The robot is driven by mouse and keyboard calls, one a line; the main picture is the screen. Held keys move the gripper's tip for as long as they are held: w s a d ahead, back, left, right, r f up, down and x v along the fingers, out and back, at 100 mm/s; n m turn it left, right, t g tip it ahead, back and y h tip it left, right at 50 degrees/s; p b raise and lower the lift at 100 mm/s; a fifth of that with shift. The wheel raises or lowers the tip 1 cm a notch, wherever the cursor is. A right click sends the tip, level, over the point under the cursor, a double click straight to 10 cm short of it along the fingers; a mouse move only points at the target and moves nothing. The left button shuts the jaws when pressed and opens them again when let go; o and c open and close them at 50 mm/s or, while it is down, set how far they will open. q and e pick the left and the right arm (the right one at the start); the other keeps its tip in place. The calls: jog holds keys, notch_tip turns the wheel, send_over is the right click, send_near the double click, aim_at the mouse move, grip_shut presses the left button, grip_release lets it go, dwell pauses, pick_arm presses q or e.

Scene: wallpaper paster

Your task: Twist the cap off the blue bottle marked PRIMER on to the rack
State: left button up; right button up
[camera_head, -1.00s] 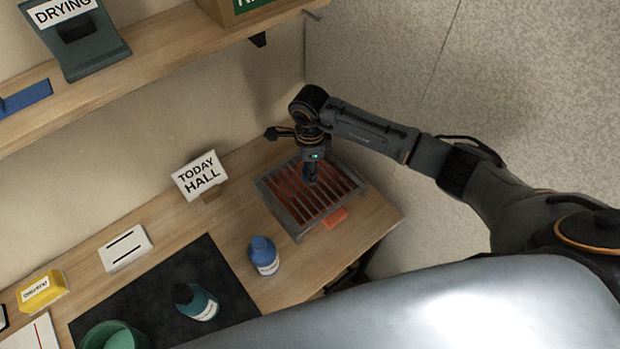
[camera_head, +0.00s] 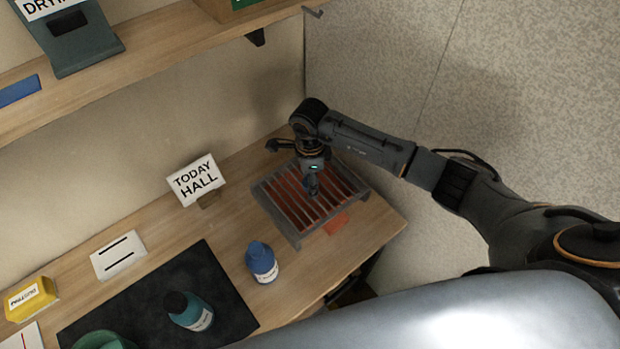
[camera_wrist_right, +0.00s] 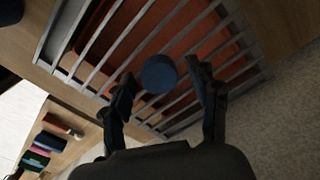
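The blue bottle (camera_head: 261,264) with a white label stands upright on the bench, left of the rack; the label is too small to read. The slatted grey rack (camera_head: 272,215) sits at the bench's right end. My right gripper (camera_head: 311,191) points down over the rack's slats. In the right wrist view, a round blue cap (camera_wrist_right: 159,74) is on or just above the slats, between the gripper's fingers (camera_wrist_right: 162,82). The fingers are spread, with a visible gap on each side of the cap. My left gripper is out of view.
A teal bottle (camera_head: 188,311) with a dark cap stands on a black mat (camera_head: 215,285). A TODAY HALL sign (camera_head: 196,180) stands behind. An orange-red piece (camera_head: 336,223) lies by the rack's front edge. A shelf (camera_head: 150,62) runs above the bench.

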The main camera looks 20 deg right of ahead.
jog(key=shift+r, duration=0.5)
notch_tip(320, 180, up, 11)
jog(key=b, duration=0.2)
jog(key=shift+r, duration=0.2)
